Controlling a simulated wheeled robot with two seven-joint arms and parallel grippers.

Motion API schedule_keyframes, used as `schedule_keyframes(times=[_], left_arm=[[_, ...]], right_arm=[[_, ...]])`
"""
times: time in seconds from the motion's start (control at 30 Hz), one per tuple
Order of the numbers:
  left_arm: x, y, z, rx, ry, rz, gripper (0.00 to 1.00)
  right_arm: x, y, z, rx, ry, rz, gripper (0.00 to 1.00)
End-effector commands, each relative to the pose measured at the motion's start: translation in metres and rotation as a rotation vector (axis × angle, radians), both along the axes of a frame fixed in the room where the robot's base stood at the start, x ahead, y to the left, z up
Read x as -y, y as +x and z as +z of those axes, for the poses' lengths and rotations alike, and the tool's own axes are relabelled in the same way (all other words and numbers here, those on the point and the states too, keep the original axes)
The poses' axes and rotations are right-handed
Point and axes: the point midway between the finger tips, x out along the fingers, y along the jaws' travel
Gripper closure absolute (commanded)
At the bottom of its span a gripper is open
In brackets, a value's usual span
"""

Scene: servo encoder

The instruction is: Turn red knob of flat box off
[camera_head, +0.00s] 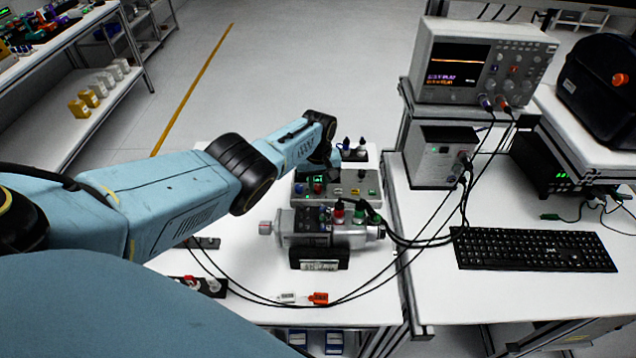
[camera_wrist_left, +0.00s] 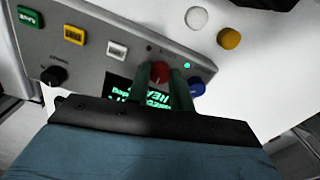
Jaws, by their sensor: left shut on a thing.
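The flat grey box (camera_head: 352,187) lies on the white bench, beyond the silver servo motor (camera_head: 345,232). In the left wrist view the box's panel (camera_wrist_left: 100,52) shows a small lit green display (camera_wrist_left: 125,90), a black knob, coloured buttons and a blue knob (camera_wrist_left: 196,86). The red knob (camera_wrist_left: 160,72) sits between the two fingers of my left gripper (camera_wrist_left: 162,77), which is shut on it. The fingers cover part of the display. In the head view my left wrist hides part of the box's left end. My right gripper is in neither view.
Black cables run from the motor to a grey unit (camera_head: 432,160) below an oscilloscope (camera_head: 483,62) on the right bench. A keyboard (camera_head: 533,249) lies there too. Small orange and white tags (camera_head: 318,298) lie near the front of the bench.

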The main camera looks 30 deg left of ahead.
Motion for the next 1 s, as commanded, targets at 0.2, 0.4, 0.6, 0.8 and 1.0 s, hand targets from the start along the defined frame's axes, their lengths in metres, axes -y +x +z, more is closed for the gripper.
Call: schedule_keyframes(times=[0.2, 0.4, 0.6, 0.8, 1.0], left_arm=[[-0.001, 0.001, 0.001, 0.004, 0.002, -0.001, 0.56], [0.0, 0.001, 0.001, 0.002, 0.001, -0.001, 0.56], [0.0, 0.001, 0.01, 0.004, 0.001, -0.001, 0.56], [-0.001, 0.001, 0.044, 0.006, 0.0, -0.002, 0.56], [-0.001, 0.001, 0.085, 0.006, 0.003, -0.002, 0.56]], right_arm=[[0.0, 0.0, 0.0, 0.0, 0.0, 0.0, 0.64], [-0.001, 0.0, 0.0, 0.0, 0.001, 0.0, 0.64], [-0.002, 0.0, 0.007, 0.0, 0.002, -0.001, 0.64], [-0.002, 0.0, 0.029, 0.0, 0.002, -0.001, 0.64], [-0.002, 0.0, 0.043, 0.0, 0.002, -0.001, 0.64]])
